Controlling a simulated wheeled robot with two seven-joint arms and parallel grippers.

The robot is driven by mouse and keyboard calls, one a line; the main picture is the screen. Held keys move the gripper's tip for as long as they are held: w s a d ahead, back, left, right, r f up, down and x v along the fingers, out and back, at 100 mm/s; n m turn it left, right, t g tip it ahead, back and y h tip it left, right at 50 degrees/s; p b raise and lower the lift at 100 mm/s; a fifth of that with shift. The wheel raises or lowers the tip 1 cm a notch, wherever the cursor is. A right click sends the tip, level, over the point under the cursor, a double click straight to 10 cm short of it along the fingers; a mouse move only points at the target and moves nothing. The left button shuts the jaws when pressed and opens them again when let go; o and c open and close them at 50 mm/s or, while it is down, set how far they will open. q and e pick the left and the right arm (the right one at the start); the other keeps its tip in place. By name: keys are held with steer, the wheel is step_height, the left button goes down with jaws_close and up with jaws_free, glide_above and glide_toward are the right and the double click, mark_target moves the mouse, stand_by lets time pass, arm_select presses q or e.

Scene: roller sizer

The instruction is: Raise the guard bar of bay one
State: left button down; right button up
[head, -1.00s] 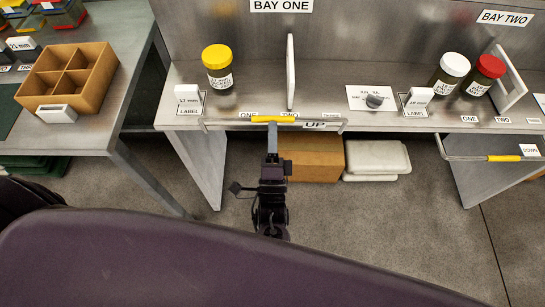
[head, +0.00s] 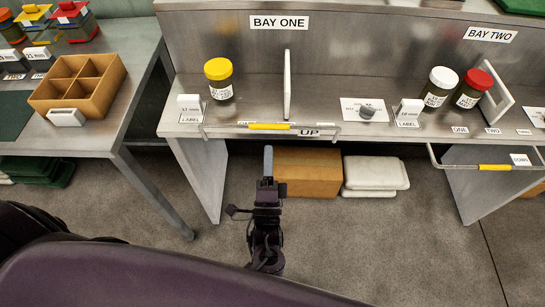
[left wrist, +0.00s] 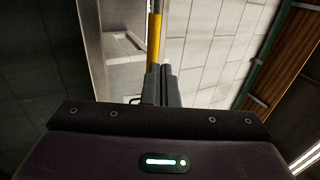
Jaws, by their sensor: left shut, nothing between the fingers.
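Bay one's guard bar (head: 222,128) is a thin metal bar with a yellow grip (head: 270,126). It sits level at the shelf's front edge, next to a plate reading UP (head: 309,133). My left gripper (head: 268,150) is shut and empty, pointing up at the bar from below, with a gap between them in the head view. In the left wrist view the yellow grip (left wrist: 153,40) shows just beyond the dark fingers (left wrist: 165,72); whether they touch is unclear there. My right gripper is not in view.
Bay two's guard bar (head: 455,166) hangs lower, beside a DOWN plate (head: 520,159). A yellow-lidded jar (head: 219,80) and a white divider (head: 287,85) stand on bay one's shelf. A cardboard box (head: 308,172) lies beneath. A side table (head: 120,118) is at left.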

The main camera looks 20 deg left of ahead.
arm_select(q)
steer(key=b+v, duration=0.2)
steer(key=v, duration=0.7)
steer(key=shift+s+r, duration=0.15)
steer(key=shift+s, duration=0.3)
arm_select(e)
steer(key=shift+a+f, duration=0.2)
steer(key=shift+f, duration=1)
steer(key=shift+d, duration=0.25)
